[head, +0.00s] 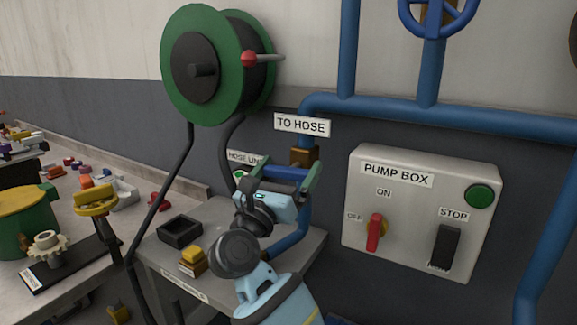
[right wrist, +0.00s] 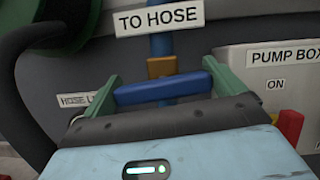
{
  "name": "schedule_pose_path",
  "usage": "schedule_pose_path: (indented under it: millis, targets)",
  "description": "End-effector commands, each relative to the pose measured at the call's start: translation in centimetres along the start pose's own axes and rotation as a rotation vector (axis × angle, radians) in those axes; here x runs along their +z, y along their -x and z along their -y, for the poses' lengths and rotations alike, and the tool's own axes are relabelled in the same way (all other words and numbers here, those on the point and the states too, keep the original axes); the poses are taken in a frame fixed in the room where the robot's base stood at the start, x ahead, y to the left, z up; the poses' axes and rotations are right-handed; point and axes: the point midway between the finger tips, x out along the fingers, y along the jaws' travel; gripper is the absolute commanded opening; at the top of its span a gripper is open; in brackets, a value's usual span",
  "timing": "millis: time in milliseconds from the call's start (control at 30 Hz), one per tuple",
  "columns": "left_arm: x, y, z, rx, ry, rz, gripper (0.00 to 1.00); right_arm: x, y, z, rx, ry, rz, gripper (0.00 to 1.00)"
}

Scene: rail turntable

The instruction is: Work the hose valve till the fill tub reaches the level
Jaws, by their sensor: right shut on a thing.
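The blue valve lever (head: 286,173) lies roughly level below the brass fitting (head: 304,156) under the "TO HOSE" sign (head: 302,124). My right gripper (head: 284,168) is shut on this lever, with its green fingers at the lever's two ends. In the right wrist view the lever (right wrist: 163,89) spans between the fingers, just below the brass fitting (right wrist: 161,67). A green hose reel (head: 190,65) hangs on the wall, with dark hose running down from it. I cannot make out a fill tub or its level mark. My left gripper is not in view.
The pump box (head: 420,205) is on the wall to the right, with a red switch (head: 374,232), a green button (head: 479,196) and a black stop switch (head: 444,247). A small grey table (head: 215,213) holds a black tray (head: 180,231) and a yellow-topped block (head: 193,260). Blue pipes run along the wall.

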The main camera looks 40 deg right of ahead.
Motion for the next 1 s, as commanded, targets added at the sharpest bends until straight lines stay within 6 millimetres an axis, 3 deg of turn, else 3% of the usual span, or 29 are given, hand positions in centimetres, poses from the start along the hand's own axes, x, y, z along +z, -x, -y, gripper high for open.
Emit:
schedule_pose_path:
  millis: [33,200,633,667,700,1000]
  targets:
    - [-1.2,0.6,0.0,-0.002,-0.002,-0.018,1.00,0.4,-0.1,0.1,0.014,0.033,-0.007,0.72]
    - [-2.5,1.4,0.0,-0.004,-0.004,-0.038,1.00,0.4,-0.1,0.1,0.056,0.137,-0.005,0.72]
    - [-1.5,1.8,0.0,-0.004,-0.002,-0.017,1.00,-0.1,0.1,-0.1,0.075,0.181,-0.003,0.72]
    - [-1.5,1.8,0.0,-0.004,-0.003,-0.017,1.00,-0.1,0.1,-0.1,0.075,0.181,-0.003,0.97]
    - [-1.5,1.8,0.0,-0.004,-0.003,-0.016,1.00,-0.1,0.1,-0.1,0.075,0.180,-0.003,1.00]
    - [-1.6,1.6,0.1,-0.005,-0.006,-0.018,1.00,-0.1,0.6,-0.1,0.077,0.180,-0.004,1.00]
